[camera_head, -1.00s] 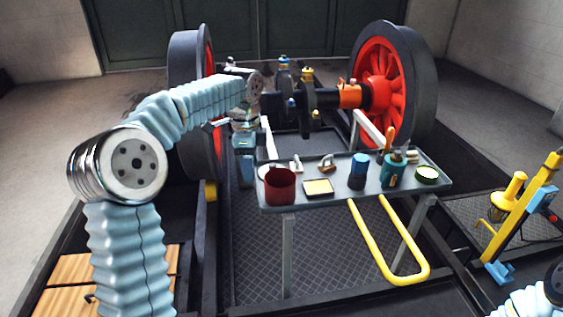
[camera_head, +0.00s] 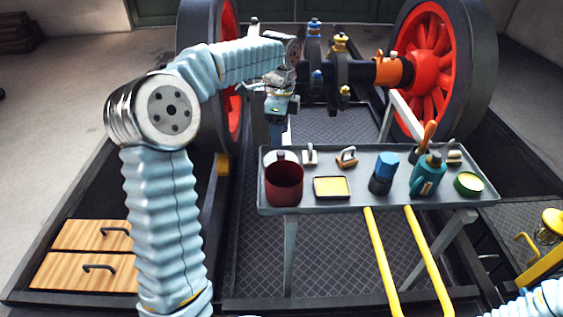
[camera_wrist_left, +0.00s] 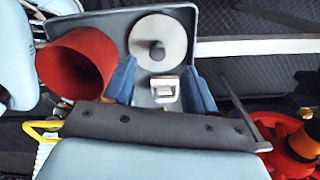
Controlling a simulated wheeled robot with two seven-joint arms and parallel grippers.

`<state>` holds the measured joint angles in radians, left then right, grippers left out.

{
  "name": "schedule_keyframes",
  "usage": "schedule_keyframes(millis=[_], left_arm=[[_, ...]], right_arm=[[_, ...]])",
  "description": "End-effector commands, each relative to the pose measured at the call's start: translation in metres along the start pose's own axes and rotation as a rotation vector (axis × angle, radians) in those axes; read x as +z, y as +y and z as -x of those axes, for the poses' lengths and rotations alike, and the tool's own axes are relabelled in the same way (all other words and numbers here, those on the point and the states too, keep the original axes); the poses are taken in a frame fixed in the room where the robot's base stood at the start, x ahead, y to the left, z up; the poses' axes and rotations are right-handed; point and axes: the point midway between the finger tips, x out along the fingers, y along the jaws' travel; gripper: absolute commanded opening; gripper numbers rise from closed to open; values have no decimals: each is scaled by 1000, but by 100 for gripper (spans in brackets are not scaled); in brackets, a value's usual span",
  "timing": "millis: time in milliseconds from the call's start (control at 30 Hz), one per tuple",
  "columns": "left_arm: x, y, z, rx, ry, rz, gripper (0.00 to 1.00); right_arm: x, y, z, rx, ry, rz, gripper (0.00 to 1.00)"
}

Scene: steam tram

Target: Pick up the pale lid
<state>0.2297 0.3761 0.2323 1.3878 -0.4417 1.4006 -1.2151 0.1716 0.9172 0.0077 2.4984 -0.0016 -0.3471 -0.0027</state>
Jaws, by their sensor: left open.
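The pale lid (camera_head: 271,157) is a flat round disc lying at the left end of the grey tray table, partly hidden behind the dark red pot (camera_head: 284,186). In the left wrist view the lid (camera_wrist_left: 175,32) shows whole, with a dark knob at its middle, beside the red pot (camera_wrist_left: 75,65). My left gripper (camera_head: 277,135) points down at the back left of the table, close to the lid. In the wrist view its blue fingers (camera_wrist_left: 160,77) are apart and the lid lies beyond their tips, not held. My right gripper is out of view.
The grey tray table (camera_head: 390,196) also holds a small pale-handled block (camera_head: 309,155), a wooden-based block (camera_head: 346,158), a yellow-topped tin (camera_head: 331,187), a blue-capped bottle (camera_head: 383,172), a teal can (camera_head: 429,173) and a green tin (camera_head: 468,184). Red wheels (camera_head: 430,42) stand behind.

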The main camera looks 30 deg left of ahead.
Motion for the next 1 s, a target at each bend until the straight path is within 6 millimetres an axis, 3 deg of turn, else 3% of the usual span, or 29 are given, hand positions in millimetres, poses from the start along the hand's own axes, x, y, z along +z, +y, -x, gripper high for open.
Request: schedule_keyframes(millis=[267, 533, 767, 1000], left_arm=[[0, 1, -24, 0, 0, -1, 56], [-1, 5, -64, 1, 0, -1, 56], [-1, 5, -66, -1, 0, -1, 56], [-1, 5, -66, -1, 1, -1, 20]], right_arm=[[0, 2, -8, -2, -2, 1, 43], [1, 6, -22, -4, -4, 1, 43], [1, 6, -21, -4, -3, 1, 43], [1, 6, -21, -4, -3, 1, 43]])
